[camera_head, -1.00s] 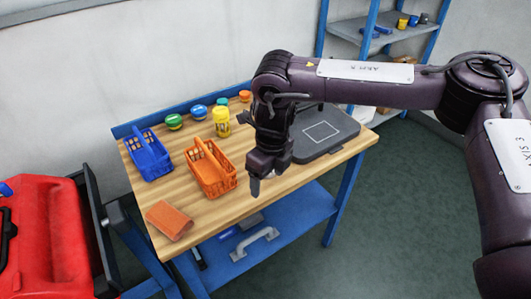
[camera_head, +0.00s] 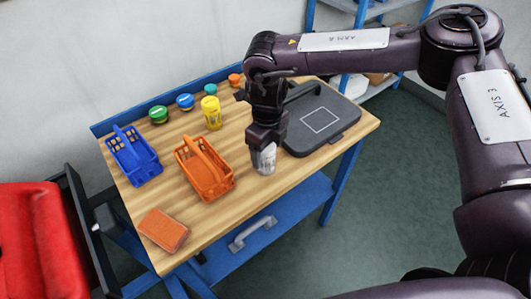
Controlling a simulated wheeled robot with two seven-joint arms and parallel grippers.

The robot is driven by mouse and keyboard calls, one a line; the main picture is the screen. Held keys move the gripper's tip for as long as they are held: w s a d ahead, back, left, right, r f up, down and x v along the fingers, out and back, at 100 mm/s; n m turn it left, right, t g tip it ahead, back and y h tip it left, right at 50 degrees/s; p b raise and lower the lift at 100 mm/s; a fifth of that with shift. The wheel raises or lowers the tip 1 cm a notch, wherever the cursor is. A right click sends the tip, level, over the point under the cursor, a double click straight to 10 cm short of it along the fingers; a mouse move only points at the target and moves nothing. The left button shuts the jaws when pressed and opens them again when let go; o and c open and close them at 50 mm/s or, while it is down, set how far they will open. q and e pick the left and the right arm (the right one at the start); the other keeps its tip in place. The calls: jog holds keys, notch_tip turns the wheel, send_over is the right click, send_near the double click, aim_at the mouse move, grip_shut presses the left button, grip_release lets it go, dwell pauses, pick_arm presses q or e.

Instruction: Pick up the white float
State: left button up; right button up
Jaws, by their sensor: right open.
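A whitish, rounded upright object, which looks like the white float (camera_head: 264,161), is at the front right part of the wooden table, just right of the orange basket. My right gripper (camera_head: 265,154) points down right over it, with its jaws open at the float's upper part. The gripper hides the float's top, and I cannot tell whether the fingers touch it. My left gripper is not in view.
An orange basket (camera_head: 205,171) stands close left of the gripper, with a blue basket (camera_head: 132,156) beyond. A dark case (camera_head: 318,122) lies to the right. A yellow bottle (camera_head: 211,113), several lidded jars and an orange sponge (camera_head: 163,230) are also on the table.

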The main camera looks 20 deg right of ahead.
notch_tip(320, 180, down, 2)
jog(key=shift+w+f, duration=0.1)
jog(key=shift+f, duration=0.2)
jog(key=c, duration=1.1)
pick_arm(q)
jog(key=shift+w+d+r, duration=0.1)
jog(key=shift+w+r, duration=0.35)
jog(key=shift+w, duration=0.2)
pick_arm(e)
jog(key=shift+r, duration=0.1)
